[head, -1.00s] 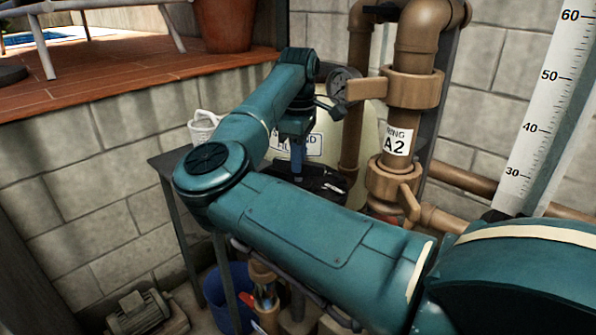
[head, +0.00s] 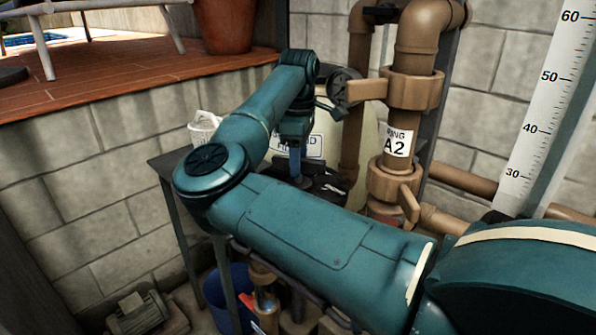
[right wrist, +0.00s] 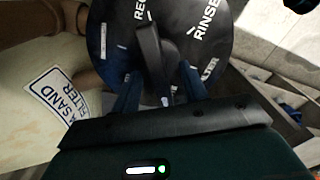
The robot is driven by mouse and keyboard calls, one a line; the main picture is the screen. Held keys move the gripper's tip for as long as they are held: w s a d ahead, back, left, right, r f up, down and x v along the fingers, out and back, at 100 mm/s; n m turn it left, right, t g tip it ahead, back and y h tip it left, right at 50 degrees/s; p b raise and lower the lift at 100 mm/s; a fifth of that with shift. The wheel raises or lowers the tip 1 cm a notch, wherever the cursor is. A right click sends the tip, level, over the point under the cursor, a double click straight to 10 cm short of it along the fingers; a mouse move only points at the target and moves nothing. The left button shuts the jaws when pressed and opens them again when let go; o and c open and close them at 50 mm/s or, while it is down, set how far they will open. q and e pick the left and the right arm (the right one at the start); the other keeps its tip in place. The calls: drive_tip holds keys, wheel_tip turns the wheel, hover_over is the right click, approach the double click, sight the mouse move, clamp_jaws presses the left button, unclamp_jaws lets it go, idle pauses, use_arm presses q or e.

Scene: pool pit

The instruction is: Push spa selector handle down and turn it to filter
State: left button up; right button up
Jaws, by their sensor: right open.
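The spa selector is a black round dial (right wrist: 215,40) with white words; I read "REC" and "RINSE", and a partly covered "LTER" beside the right finger. Its black handle (right wrist: 150,48) lies across the dial, its far end between "REC" and "RINSE". My right gripper (right wrist: 158,88) is open, with one blue finger on each side of the handle; I cannot tell whether they touch it. In the head view the right gripper (head: 297,172) points down at the dial (head: 328,186), largely hidden behind my arm. My left gripper is not in view.
The cream sand filter tank (head: 357,130) stands behind the gripper. Brown pipes (head: 416,52) with a valve rise close to its right. A dark table (head: 165,160) with a white basket (head: 203,128) is at left, a blue bucket (head: 228,290) below.

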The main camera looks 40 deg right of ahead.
wheel_tip(320, 180, up, 7)
drive_tip(key=p, duration=0.5)
drive_tip(key=shift+r, duration=0.1)
